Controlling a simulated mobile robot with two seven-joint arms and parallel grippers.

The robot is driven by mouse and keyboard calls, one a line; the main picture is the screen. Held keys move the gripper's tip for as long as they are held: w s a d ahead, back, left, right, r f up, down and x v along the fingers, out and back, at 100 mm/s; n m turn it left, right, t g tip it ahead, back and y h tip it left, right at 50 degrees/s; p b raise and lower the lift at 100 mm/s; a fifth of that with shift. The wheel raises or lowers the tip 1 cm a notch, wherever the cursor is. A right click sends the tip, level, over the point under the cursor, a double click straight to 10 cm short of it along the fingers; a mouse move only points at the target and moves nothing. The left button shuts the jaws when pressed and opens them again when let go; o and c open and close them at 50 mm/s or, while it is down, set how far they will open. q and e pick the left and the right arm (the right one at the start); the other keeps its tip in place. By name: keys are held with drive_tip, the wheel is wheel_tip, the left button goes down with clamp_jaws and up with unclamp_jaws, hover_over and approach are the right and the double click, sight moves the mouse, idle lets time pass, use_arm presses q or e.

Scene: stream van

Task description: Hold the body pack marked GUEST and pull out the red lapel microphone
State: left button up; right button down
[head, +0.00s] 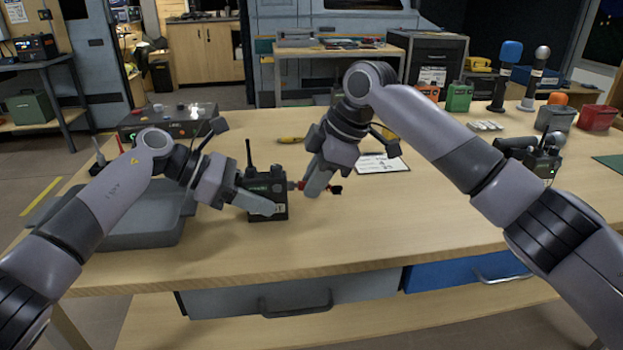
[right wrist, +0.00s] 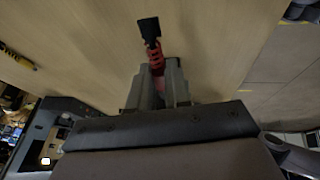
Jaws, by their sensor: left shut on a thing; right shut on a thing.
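The body pack (head: 280,206) is a dark box with a green display and an upright antenna, standing on the table. Its front label is partly covered by my finger; only its last letters show. My left gripper (head: 262,205) is shut on the pack from the left. My right gripper (head: 314,186), right beside the pack, is shut on the red lapel microphone (head: 330,188). In the right wrist view, the microphone's red ribbed part (right wrist: 155,60) and black end stick out past the fingers. I cannot tell whether its other end is inside the pack.
A grey tray (head: 130,240) lies left of the pack, with a control box (head: 190,125) behind it. A white card (head: 384,164) and a yellow tool (head: 291,140) lie behind my right gripper. Other dark gear (head: 543,160) stands at the right. The front middle of the table is clear.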

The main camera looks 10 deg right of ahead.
sight(337, 185)
drive_tip(key=shift+d, duration=0.95)
drive_tip(key=shift+s+d, duration=0.1)
drive_tip(key=shift+d, duration=1.3)
use_arm(q)
drive_tip(key=o, duration=1.2)
drive_tip(key=shift+a, duration=0.1)
